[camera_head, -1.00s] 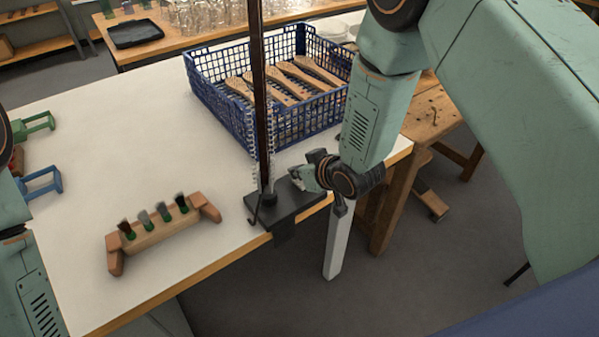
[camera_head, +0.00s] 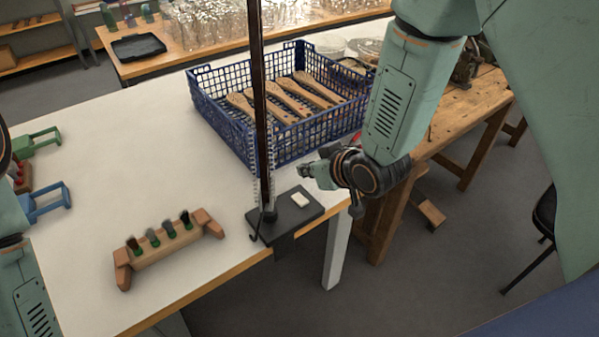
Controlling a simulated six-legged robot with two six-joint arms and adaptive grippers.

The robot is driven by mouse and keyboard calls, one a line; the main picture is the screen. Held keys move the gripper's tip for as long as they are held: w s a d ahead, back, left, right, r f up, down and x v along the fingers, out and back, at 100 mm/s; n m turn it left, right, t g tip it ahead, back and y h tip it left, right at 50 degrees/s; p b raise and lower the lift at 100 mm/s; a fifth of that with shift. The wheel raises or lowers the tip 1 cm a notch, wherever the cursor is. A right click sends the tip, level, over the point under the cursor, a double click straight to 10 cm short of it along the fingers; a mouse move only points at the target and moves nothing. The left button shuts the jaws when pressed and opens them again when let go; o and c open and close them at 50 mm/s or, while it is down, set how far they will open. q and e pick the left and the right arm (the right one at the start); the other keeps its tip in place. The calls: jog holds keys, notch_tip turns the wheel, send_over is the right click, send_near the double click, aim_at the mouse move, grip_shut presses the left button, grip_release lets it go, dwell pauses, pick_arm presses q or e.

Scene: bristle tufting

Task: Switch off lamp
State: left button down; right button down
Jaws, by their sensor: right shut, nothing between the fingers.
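The lamp shows as a dark upright post (camera_head: 262,120) with springs along its lower part, standing on a black base (camera_head: 287,222) at the table's front edge. Its head is out of view above. A small white switch (camera_head: 299,199) sits on the base, right of the post, and is uncovered. My right gripper (camera_head: 305,171) is shut and empty, just above and behind the switch, apart from it. My left arm shows at the left edge; its gripper is out of view.
A blue crate (camera_head: 222,128) holding wooden brush handles (camera_head: 295,95) stands behind the lamp. A wooden rack (camera_head: 165,250) with several bristle tufts lies left of the lamp. Green (camera_head: 35,142) and blue (camera_head: 45,203) clamps lie at far left. The table's middle is clear.

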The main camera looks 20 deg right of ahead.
jog(key=v, duration=0.3)
jog(key=shift+w+a+r, duration=0.1)
jog(key=shift+w+r, duration=0.1)
jog(key=shift+r, duration=0.1)
jog(key=shift+w+f, duration=0.1)
